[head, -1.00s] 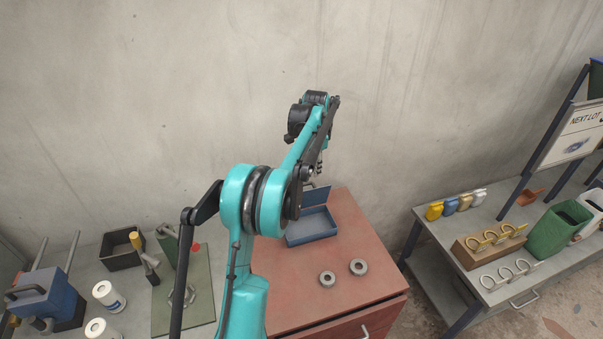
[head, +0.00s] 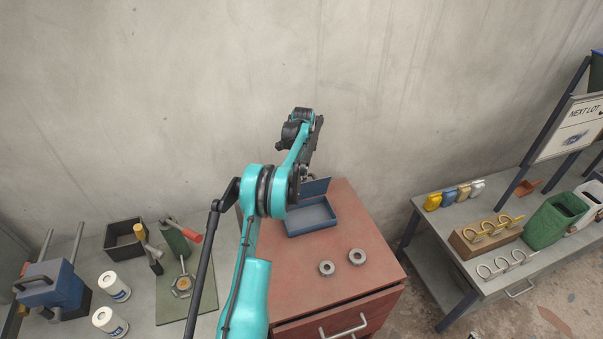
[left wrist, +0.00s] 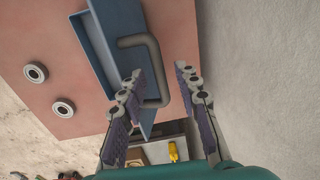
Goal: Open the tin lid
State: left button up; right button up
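The blue tin (head: 311,218) sits on the red cabinet top against the wall. Its lid (head: 318,187) stands raised at the back edge, and the tin's inside shows. In the left wrist view the lid (left wrist: 118,25) carries a grey U-shaped handle (left wrist: 135,41). My left gripper (left wrist: 158,88) is open, with its fingers spread near the handle. The left finger overlaps the handle in the picture and the right finger is clear of it. I cannot tell whether they touch. In the head view my left arm mostly hides this gripper. My right gripper is not in view.
Two grey rings (head: 326,268) (head: 358,256) lie in front of the tin on the red cabinet (head: 290,295). A grey bench with tools and white cans (head: 113,286) stands at left. Another bench with hooks and bins (head: 556,217) stands at right. The wall is close behind.

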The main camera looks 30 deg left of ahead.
pick_arm(q)
grip_shut()
jog(key=shift+w+a, duration=0.1)
jog(key=shift+a, duration=0.05)
jog(key=w+a, duration=0.1)
jog(key=a, duration=0.1)
jog(key=w+a+f, duration=0.1)
jog(key=shift+w+a+f, duration=0.1)
jog(key=shift+w+a, duration=0.25)
jog(key=shift+w, duration=0.05)
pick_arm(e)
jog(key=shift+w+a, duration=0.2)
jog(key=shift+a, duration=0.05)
pick_arm(q)
jog(key=c, duration=0.7)
grip_release()
